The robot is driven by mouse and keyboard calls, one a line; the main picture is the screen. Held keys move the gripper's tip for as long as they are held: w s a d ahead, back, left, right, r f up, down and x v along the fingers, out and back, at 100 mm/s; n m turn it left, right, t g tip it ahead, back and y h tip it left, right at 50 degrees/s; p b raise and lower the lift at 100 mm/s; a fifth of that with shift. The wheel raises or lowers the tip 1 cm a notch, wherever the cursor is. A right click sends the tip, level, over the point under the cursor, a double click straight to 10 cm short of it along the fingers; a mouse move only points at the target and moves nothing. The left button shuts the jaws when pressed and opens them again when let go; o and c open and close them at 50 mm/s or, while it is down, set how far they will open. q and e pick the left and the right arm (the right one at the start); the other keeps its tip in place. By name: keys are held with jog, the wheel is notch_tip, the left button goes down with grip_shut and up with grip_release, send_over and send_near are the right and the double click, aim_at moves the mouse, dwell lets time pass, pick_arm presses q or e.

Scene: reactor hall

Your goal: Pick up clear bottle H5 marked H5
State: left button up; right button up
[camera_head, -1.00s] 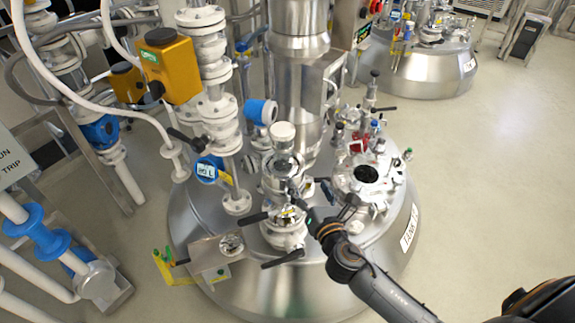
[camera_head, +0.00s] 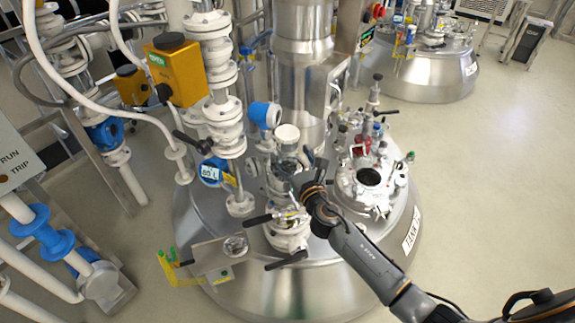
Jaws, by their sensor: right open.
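A clear, bottle-like vessel with a white cap (camera_head: 287,134) stands upright on the tank top near the centre. No H5 marking is legible on it, so I cannot confirm that it is bottle H5. My right gripper (camera_head: 308,174) is open beside the vessel's right side, slightly lower in the picture. Whether its fingers touch the vessel is too small to tell. My right arm comes in from the lower right. My left gripper is not in view.
The steel tank (camera_head: 285,292) carries valves, black handles and an open round port (camera_head: 369,177). Small red and blue items stand behind the port. A yellow actuator (camera_head: 175,68) and white pipes crowd the left. The floor at right (camera_head: 490,180) is clear.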

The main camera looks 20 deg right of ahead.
jog(key=w, duration=0.3)
jog(key=shift+w, duration=0.3)
jog(key=shift+s, duration=0.1)
jog(key=shift+c, duration=0.2)
grip_shut()
